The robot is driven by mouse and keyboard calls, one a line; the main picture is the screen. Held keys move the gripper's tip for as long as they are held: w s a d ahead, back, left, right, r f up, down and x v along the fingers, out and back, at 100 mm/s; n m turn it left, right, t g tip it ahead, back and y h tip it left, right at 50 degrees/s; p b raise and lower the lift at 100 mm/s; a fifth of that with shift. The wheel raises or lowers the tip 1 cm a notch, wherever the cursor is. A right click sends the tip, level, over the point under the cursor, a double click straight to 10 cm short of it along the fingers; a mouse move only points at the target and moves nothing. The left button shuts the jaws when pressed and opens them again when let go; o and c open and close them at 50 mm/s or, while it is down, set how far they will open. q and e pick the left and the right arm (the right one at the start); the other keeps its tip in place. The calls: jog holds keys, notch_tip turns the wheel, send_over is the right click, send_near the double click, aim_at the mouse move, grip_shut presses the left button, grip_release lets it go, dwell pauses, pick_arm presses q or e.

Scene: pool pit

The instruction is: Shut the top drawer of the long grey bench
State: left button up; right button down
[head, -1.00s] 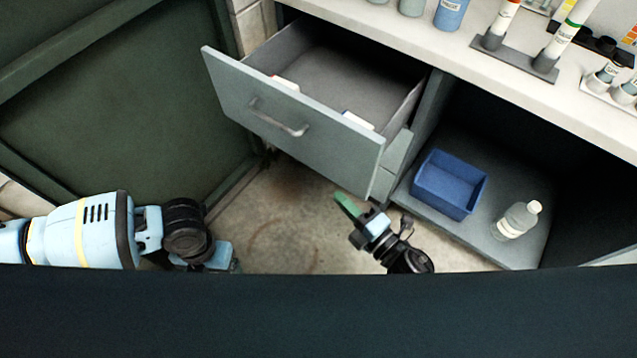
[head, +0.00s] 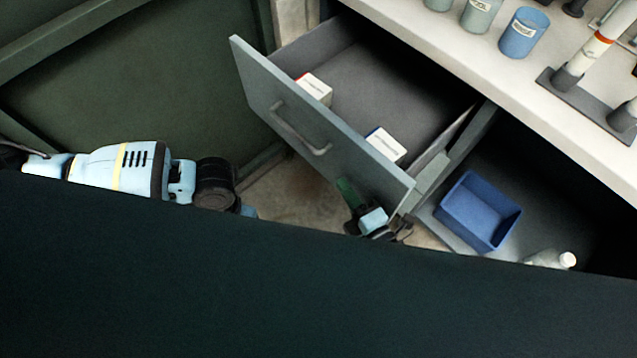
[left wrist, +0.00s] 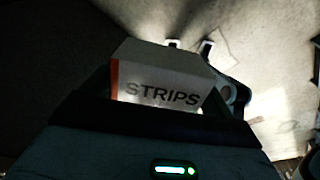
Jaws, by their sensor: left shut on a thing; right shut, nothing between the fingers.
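The top drawer (head: 300,115) of the grey bench stands pulled well out, with a bar handle (head: 300,130) on its front. Two small white boxes lie inside, one with a red edge (head: 314,90) and one with a blue edge (head: 385,146). My right gripper (head: 349,192) is shut and empty, just below the drawer front near its right end; I cannot tell whether it touches. My left arm comes in at the left, its fingers hidden in the head view. In the left wrist view my left gripper (left wrist: 160,100) is shut on a white box marked STRIPS (left wrist: 165,75).
A blue bin (head: 478,212) and a partly hidden clear bottle (head: 553,260) stand on the open shelf right of the drawer. Jars, such as a blue one (head: 524,34), stand on the white bench top (head: 440,45). A dark green panel (head: 130,90) fills the left.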

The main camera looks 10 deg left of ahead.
pick_arm(q)
jog(key=shift+w+d, duration=0.35)
pick_arm(e)
jog(key=shift+w+d, duration=0.2)
